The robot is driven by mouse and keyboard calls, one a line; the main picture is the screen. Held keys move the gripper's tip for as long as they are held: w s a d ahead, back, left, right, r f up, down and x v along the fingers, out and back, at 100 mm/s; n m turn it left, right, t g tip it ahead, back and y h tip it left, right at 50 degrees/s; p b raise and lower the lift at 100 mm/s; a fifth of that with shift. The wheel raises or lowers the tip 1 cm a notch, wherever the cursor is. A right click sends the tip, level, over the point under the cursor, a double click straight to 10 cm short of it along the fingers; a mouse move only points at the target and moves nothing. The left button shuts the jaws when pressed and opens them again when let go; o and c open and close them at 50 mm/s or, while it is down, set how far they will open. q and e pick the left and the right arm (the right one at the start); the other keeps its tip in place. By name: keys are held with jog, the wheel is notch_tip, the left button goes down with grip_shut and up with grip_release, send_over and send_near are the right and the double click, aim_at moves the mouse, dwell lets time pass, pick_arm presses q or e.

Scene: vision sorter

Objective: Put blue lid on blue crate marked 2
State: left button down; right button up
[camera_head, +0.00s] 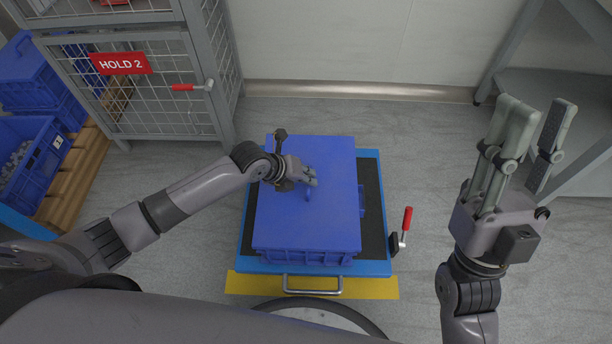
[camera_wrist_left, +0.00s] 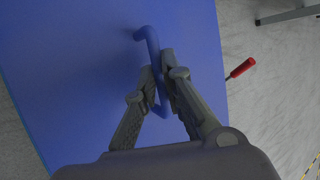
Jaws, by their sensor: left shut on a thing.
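The blue lid (camera_head: 300,222) lies over the top of a blue crate (camera_head: 305,258) in the middle of the head view. The crate's ribbed side shows below the lid's front edge. No number is visible on this crate. My left gripper (camera_head: 310,180) is shut on the lid's handle; the left wrist view shows the fingers around the blue handle (camera_wrist_left: 147,45), with the flat lid (camera_wrist_left: 80,80) below. Whether the lid is fully seated is hard to tell. My right gripper (camera_head: 535,125) is raised at the right, its fingers apart and empty.
The crate stands on a blue-edged cart (camera_head: 375,215) with a black mat and a red-handled lever (camera_head: 406,220). A mesh cage with a HOLD 2 sign (camera_head: 120,63) stands back left. More blue crates (camera_head: 35,160) sit on a pallet at left. A grey shelf (camera_head: 560,95) is right.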

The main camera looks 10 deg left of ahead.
pick_arm(q)
jog(key=c, duration=1.6)
grip_release()
jog(key=shift+c, duration=0.2)
jog(key=v, duration=1.2)
